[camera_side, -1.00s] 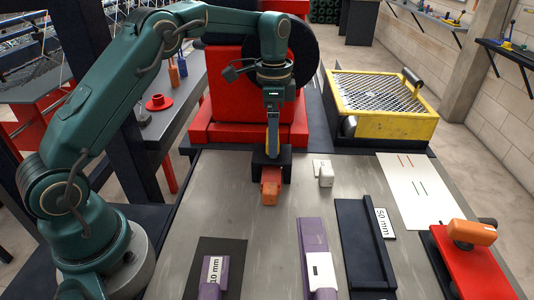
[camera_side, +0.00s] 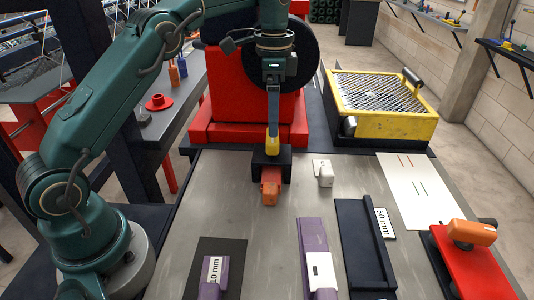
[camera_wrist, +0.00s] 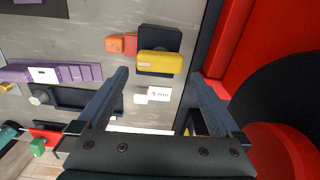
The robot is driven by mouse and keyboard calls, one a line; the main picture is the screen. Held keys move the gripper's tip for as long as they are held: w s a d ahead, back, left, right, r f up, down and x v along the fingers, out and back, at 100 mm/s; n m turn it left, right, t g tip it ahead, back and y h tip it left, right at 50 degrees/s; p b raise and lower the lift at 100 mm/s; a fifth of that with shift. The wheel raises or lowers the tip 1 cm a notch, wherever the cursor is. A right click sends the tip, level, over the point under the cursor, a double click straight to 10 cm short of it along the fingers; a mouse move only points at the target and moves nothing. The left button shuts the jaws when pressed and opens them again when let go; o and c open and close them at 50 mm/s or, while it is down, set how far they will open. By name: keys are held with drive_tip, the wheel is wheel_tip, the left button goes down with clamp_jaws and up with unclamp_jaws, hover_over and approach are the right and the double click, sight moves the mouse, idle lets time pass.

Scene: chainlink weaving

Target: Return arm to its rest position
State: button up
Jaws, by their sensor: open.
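My gripper (camera_side: 273,122) hangs at the back of the bench, pointing down, above a black block. In the wrist view its two fingers (camera_wrist: 160,76) are spread wide with nothing between them. A yellow-handled thing (camera_side: 272,143) sits in or on the black block (camera_side: 284,172) below the fingertips; it also shows in the wrist view (camera_wrist: 160,63). It looks apart from the fingers. An orange and red piece (camera_side: 270,190) sticks out from the front of the block.
Purple rulers or gauges (camera_side: 316,262), a black channel (camera_side: 362,240) and a red fixture with an orange handle (camera_side: 470,232) lie toward the front. A white block (camera_side: 325,175) stands right of the holder. A red machine (camera_side: 230,90) rises close behind my gripper.

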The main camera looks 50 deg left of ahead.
drive_tip(key=shift+r, duration=0.25)
drive_tip(key=s+d+r+n+t, duration=0.1)
drive_tip(key=s+d+r+t, duration=0.3)
drive_tip(key=s+r, duration=0.75)
drive_tip(key=s+f+n+t, duration=0.1)
drive_tip(key=s+f+n, duration=0.6)
drive_tip(key=s+f, duration=0.2)
drive_tip(key=shift+s+d+f+t, duration=0.3)
drive_tip(key=shift+s+d, duration=0.1)
drive_tip(key=shift+s, duration=0.3)
